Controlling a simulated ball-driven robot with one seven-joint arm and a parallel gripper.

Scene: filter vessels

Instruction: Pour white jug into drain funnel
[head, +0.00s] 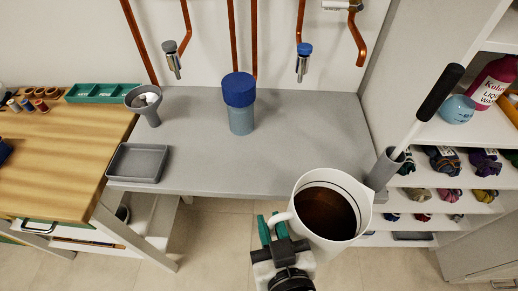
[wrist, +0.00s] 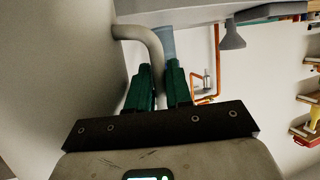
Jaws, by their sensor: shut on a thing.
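The white jug (head: 349,236) is upright in the head view, nearly full of dark brown liquid, in front of the counter's front edge. My gripper (head: 270,229) is at its left side with green fingers shut on the handle. In the wrist view the fingers (wrist: 165,88) close around the handle (wrist: 152,42), and the jug's wall (wrist: 55,65) fills the left. The grey drain funnel (head: 152,113) stands at the counter's left end, far left of and behind the jug, with white material in its bowl. It also shows in the wrist view (wrist: 232,38).
A blue-lidded cylindrical vessel (head: 239,92) stands at the counter (head: 290,135)'s back middle. A grey tray (head: 137,164) lies in front of the funnel. Taps (head: 172,58) hang above. The counter's middle is clear.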

